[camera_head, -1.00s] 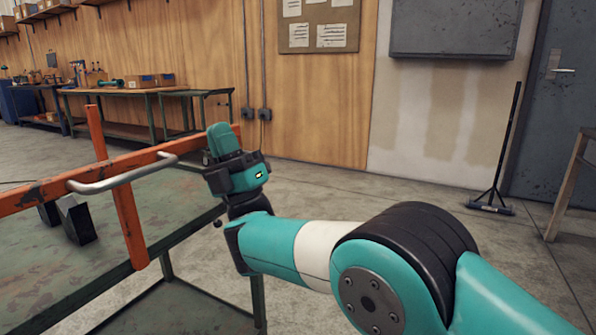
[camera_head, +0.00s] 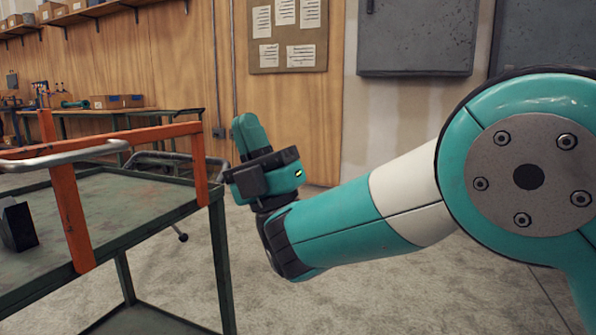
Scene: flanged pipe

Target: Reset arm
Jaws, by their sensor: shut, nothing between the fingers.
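My teal and black arm reaches in from the right side of the head view. Its end, my gripper (camera_head: 250,179), is left of the middle, in front of the wooden wall and just right of the green table. It is shut and empty, clear of the table. The fingers are hard to make out behind the dark wrist parts. No flanged pipe can be made out.
A green metal table (camera_head: 120,205) on the left bears an orange frame (camera_head: 68,205) with a metal handle (camera_head: 75,155) and a dark block (camera_head: 17,226). Workbenches with boxes (camera_head: 118,102) stand behind. Grey floor (camera_head: 330,305) is open below my arm.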

